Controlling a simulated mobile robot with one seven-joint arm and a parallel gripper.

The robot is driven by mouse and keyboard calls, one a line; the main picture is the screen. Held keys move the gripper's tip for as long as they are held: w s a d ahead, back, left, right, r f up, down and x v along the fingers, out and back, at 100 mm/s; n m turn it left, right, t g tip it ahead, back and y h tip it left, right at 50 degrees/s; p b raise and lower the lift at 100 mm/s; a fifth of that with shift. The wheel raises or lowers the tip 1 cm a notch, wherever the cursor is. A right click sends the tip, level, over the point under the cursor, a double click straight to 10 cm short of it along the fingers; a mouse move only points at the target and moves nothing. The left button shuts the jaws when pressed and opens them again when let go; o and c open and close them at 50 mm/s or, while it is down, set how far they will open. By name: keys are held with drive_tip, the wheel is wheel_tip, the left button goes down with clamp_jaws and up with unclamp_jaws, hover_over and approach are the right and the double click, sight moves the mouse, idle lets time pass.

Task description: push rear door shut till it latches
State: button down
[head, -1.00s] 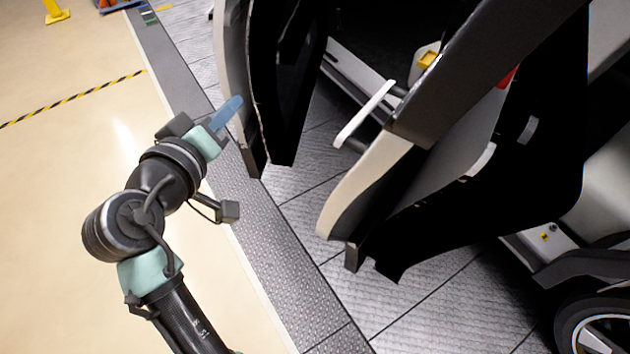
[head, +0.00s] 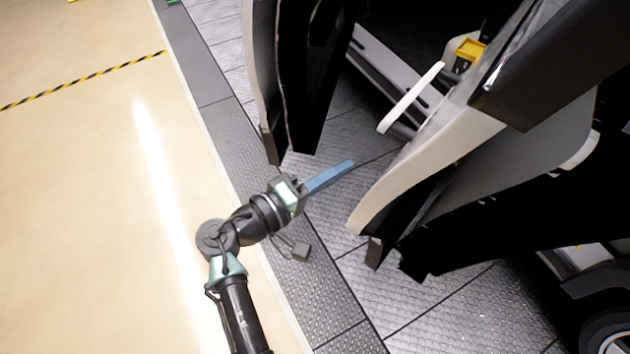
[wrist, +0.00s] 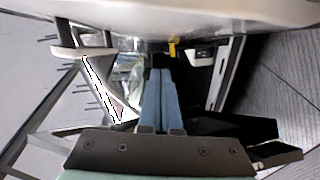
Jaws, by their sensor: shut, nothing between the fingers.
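Two car doors stand open in the head view. One door (head: 261,62) is at upper left, pale with a dark inner side. The other door (head: 408,158) is at right, pale-edged with a dark lower part. I cannot tell for certain which is the rear door. My gripper (head: 350,163) is shut and empty, its blue fingers pointing into the gap between the doors. The tips appear just left of the right door's pale edge, with no clear contact. In the wrist view the fingers (wrist: 160,75) lie side by side, and a pale panel (wrist: 200,14) crosses the top.
The car's sill (head: 385,70) and a yellow part (head: 470,48) show between the doors. A wheel (head: 610,338) is at lower right. Grey textured flooring (head: 430,310) lies under the doors. The beige floor (head: 90,200) at left is clear.

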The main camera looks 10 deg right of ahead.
drive_tip(key=shift+s+d+f+p, duration=0.2)
drive_tip(key=shift+s+d, duration=0.15)
drive_tip(key=shift+d, duration=0.3)
drive_tip(key=shift+s+d+f+p, duration=0.15)
drive_tip(key=shift+s+d, duration=0.15)
drive_tip(key=shift+d, duration=0.4)
drive_tip(key=shift+s+d+f+p, duration=0.1)
drive_tip(key=shift+s+d+p, duration=0.2)
drive_tip(key=shift+d, duration=0.35)
drive_tip(key=shift+s, duration=0.15)
